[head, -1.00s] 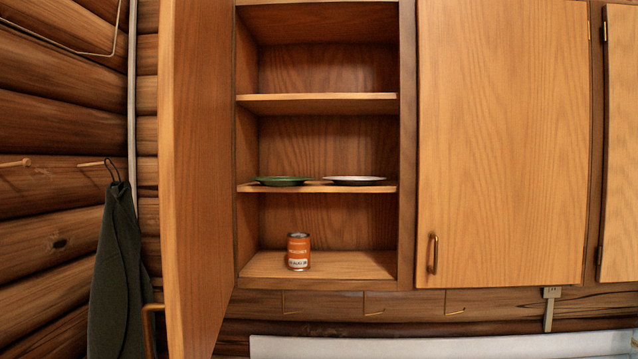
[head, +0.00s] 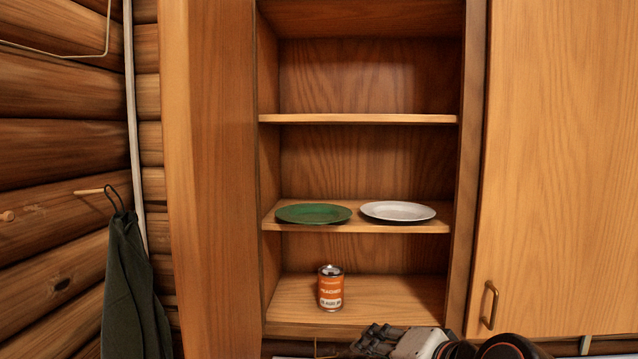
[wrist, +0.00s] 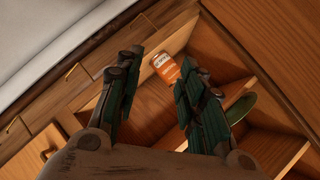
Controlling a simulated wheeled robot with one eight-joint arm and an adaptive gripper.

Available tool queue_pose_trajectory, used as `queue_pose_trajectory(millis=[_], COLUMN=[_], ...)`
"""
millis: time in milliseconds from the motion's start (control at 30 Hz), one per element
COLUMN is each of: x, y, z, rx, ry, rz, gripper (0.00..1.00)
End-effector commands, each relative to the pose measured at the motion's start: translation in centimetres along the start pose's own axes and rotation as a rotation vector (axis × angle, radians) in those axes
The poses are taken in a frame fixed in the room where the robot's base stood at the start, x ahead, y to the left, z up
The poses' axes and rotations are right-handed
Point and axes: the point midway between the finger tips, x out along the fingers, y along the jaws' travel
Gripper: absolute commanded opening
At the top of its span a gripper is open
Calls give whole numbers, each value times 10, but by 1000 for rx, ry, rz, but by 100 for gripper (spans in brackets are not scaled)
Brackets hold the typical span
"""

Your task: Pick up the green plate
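The green plate (head: 313,214) lies flat on the middle shelf (head: 345,227) of the open cabinet, at the left. In the wrist view part of the green plate (wrist: 240,108) shows just right of my gripper's right finger, which hides some of it. My gripper (wrist: 152,98) is open with nothing between its fingers. In the head view my arm and gripper (head: 375,340) show at the bottom edge, below the cabinet's bottom shelf and well below the plate.
A white plate (head: 398,210) lies right of the green one. An orange can (head: 331,288) stands on the bottom shelf. The open cabinet door (head: 210,180) stands at the left, a closed door (head: 560,170) at the right. The shelf above the plates is empty.

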Motion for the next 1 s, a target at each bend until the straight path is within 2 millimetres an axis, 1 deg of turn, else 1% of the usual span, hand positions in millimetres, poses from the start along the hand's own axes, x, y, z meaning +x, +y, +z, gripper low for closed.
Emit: queue_pose_trajectory(millis=[33, 67, 100, 200, 300, 333, 433, 567, 667, 1000], x=[-7, -8, -9, -12, -14, -15, -15, -12, -3, 42], y=[-38, -53, -72, -113, -141, -148, -162, -170, -172, -184], z=[-19, -26, -36, -59, -76, -81, -90, -95, -96, -102], rx=[73, 120, 181, 321, 434, 462, 529, 566, 570, 568], ry=[9, 14, 21, 33, 40, 42, 45, 46, 45, 45], rz=[-45, -72, -105, -179, -233, -247, -276, -293, -295, -294], gripper=[36, 36, 36, 36, 36, 36, 36, 36, 36, 36])
